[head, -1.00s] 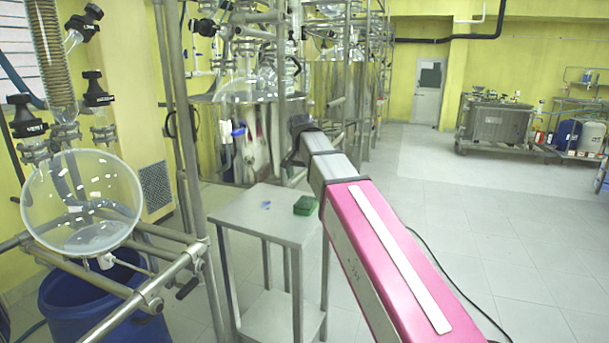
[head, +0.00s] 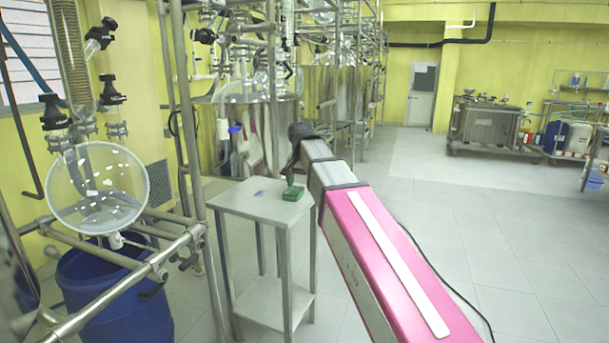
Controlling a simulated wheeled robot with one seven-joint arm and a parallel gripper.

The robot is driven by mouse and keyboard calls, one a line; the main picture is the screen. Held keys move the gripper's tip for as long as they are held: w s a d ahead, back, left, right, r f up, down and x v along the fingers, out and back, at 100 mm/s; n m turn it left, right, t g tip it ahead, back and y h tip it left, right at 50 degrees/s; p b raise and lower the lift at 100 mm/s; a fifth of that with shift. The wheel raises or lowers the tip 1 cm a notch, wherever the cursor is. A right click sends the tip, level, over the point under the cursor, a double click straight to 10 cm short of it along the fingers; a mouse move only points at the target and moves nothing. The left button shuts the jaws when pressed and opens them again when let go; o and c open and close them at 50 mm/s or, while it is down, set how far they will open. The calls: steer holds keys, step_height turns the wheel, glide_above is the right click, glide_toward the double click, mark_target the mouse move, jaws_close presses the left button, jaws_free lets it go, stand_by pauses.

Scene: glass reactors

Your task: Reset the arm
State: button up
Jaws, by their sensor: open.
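My arm (head: 385,255), pink and silver, reaches forward from the lower right of the head view. Its dark wrist (head: 308,131) bends down at the far end. My gripper (head: 290,172) points down from it, small and dark, over the right rear part of a metal stand. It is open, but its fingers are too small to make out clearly. A green block (head: 293,193) lies on the stand's top just below it; I cannot tell whether they touch.
Left are a round glass flask (head: 97,190) on a pipe frame and a blue drum (head: 115,300). Glass reactors (head: 255,110) stand behind. The floor on the right (head: 500,235) is open.

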steer(key=s+d+f+n, duration=0.1)
steer(key=s+d+f, duration=0.4)
steer(key=f, duration=0.7)
steer(key=s+d+f+n+g, duration=0.1)
steer(key=s+d+f, duration=0.5)
steer(key=f, duration=0.6)
steer(key=s+d+f+n, duration=0.1)
steer(key=s+d+f, duration=0.5)
steer(key=f, duration=0.6)
steer(key=shift+d+n+y, duration=0.3)
steer(key=shift+d+n, duration=0.1)
steer(key=shift+d, duration=0.65)
steer(key=shift+f, duration=0.1)
